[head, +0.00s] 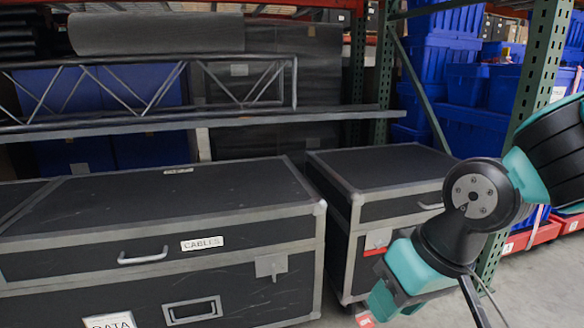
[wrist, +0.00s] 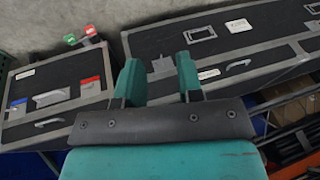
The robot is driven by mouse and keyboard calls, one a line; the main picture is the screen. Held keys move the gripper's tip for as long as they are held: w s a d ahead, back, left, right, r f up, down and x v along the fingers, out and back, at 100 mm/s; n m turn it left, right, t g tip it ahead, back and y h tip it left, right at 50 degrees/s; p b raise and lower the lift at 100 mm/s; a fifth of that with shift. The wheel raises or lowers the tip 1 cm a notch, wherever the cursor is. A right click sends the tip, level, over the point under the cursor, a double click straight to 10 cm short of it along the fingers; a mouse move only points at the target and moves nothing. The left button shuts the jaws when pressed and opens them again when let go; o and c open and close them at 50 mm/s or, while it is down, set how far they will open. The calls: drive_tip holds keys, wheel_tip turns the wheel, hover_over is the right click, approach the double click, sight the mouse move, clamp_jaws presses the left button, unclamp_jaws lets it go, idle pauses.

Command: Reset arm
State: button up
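My arm reaches in from the right edge in the head view, bent downward, with my teal gripper (head: 382,304) low in front of the right-hand black case (head: 375,170). In the wrist view, the two teal fingers of my gripper (wrist: 159,78) stand apart with nothing between them. The smaller case (wrist: 55,95) lies to the left of the fingers there, with red and blue latches. The larger case (wrist: 230,50) lies beyond and to the right. In the head view my fingertips are partly cut off by the lower edge.
A large black case labelled CABLES (head: 150,220) fills the lower left. A metal truss (head: 150,90) lies behind it. A green rack post (head: 535,75) and blue totes (head: 440,70) stand at the right. Bare concrete floor (head: 530,285) shows at the lower right.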

drive_tip(key=s+d+r+n+g, duration=0.2)
drive_tip(key=s+r+n, duration=0.1)
drive_tip(key=s, duration=0.6)
wheel_tip(320, 180, up, 36)
drive_tip(key=p, duration=3.5)
drive_tip(key=shift+f, duration=0.25)
drive_tip(key=shift+a, duration=0.1)
drive_tip(key=shift+o, duration=0.3)
